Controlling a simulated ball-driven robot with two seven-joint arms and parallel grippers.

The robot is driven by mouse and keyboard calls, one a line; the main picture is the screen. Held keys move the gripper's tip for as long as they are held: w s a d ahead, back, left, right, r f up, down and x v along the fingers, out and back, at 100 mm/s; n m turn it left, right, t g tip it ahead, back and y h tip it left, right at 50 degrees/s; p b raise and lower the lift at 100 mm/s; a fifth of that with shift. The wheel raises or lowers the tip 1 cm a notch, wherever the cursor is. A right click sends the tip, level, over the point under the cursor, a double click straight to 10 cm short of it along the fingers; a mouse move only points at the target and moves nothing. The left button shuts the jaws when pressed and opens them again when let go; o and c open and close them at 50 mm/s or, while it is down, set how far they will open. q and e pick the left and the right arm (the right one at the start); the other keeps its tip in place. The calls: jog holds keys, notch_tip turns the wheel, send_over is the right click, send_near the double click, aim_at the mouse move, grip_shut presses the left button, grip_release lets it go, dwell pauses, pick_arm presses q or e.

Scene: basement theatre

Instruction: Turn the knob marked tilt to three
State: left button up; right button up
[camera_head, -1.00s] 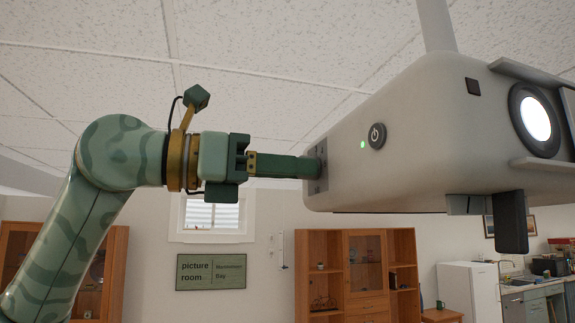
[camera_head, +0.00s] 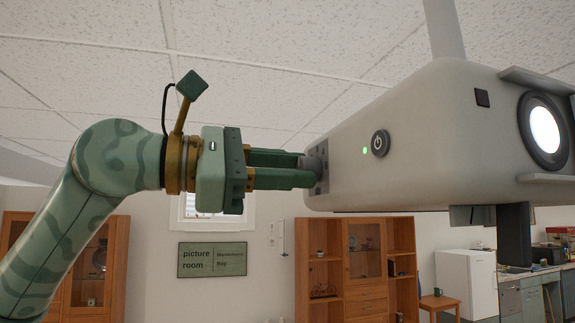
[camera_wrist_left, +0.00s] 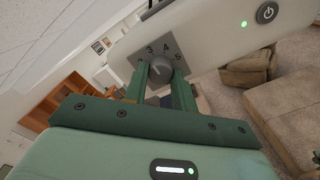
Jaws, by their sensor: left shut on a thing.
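The grey projector (camera_head: 430,130) hangs under the ceiling at the right of the head view. A round grey knob (camera_head: 316,163) sticks out of the dark plate on its left end. In the wrist view the knob (camera_wrist_left: 160,70) stands in front of a dial plate (camera_wrist_left: 157,45) with figures around it; 3 and 4 are near the top. I cannot surely read the knob's pointer or a tilt label. My left gripper (camera_head: 303,169) is shut on the knob, with one finger on each side. The fingers hide part of the plate. My right gripper is not in view.
A round power button (camera_head: 380,143) with a green light beside it is on the projector's near side, and the lit lens (camera_head: 543,130) is at its right. A pole (camera_head: 443,28) runs up from the projector. Shelves (camera_head: 355,270) stand far behind, below.

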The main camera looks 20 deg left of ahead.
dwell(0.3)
pick_arm(q)
jog(key=o, duration=1)
jog(key=b+v, duration=0.4)
jog(key=v, duration=1.2)
jog(key=shift+s+a, duration=0.15)
